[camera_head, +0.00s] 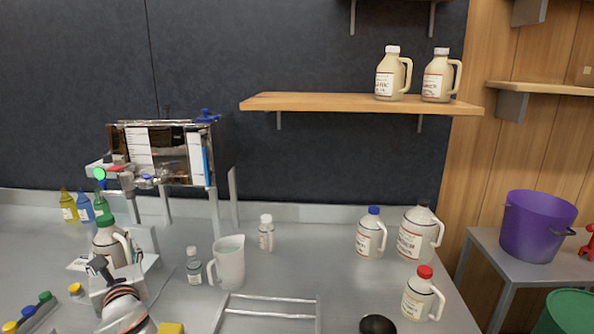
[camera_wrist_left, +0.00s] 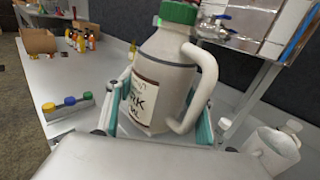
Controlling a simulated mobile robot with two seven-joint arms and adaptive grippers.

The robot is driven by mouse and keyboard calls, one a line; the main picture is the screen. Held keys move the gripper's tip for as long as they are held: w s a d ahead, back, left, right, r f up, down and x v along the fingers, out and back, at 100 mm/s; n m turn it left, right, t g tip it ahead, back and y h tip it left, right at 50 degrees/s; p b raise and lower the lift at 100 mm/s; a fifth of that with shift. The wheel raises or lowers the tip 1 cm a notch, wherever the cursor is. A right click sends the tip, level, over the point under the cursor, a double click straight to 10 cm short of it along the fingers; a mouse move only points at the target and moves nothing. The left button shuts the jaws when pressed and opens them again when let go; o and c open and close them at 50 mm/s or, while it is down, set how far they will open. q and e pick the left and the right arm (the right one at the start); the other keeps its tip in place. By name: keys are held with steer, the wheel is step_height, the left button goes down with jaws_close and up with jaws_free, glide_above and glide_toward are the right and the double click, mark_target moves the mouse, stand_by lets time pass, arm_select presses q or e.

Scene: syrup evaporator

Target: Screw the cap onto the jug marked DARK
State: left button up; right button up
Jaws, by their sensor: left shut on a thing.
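A cream jug with a handle (camera_head: 107,243) stands at the left under the steel evaporator. In the left wrist view the jug (camera_wrist_left: 160,75) shows a label whose visible letters read "RK" and "XL", the rest being cut off. A green cap (camera_head: 105,220) sits on its mouth; in the wrist view the cap (camera_wrist_left: 180,12) is partly out of frame. I cannot tell how tightly it is seated. My left gripper (camera_head: 118,272) is shut on the jug's body, with its teal-padded fingers on both sides in the wrist view. My right gripper is not in view.
The evaporator (camera_head: 160,150) is behind the jug. A clear pitcher (camera_head: 229,262) and small bottles (camera_head: 194,266) stand to the right. A wire rack (camera_head: 268,315) lies in front. Jugs with blue (camera_head: 370,240), dark (camera_head: 417,240) and red (camera_head: 418,298) caps stand at the right.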

mark_target(102, 219)
arm_select(q)
steer(key=shift+n+t, duration=0.3)
steer(key=r+p, duration=0.1)
steer(key=r, duration=0.2)
steer(key=r+p, duration=0.2)
steer(key=r, duration=0.2)
steer(key=r+p, duration=0.1)
steer(key=r, duration=0.2)
steer(key=shift+s+r, duration=0.3)
steer(key=shift+r, duration=0.05)
steer(key=shift+y, duration=0.3)
step_height(102, 219, up, 4)
steer(key=p, duration=0.2)
steer(key=shift+s+d+r+p, duration=0.1)
steer(key=shift+s+r+p, duration=0.05)
steer(key=shift+p, duration=0.25)
steer(key=shift+r, duration=0.15)
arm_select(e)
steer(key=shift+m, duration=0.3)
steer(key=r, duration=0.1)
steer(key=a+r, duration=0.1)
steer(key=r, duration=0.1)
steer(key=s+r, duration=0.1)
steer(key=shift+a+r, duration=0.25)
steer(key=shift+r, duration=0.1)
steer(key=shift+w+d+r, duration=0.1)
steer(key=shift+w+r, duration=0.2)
arm_select(q)
steer(key=shift+d, duration=0.1)
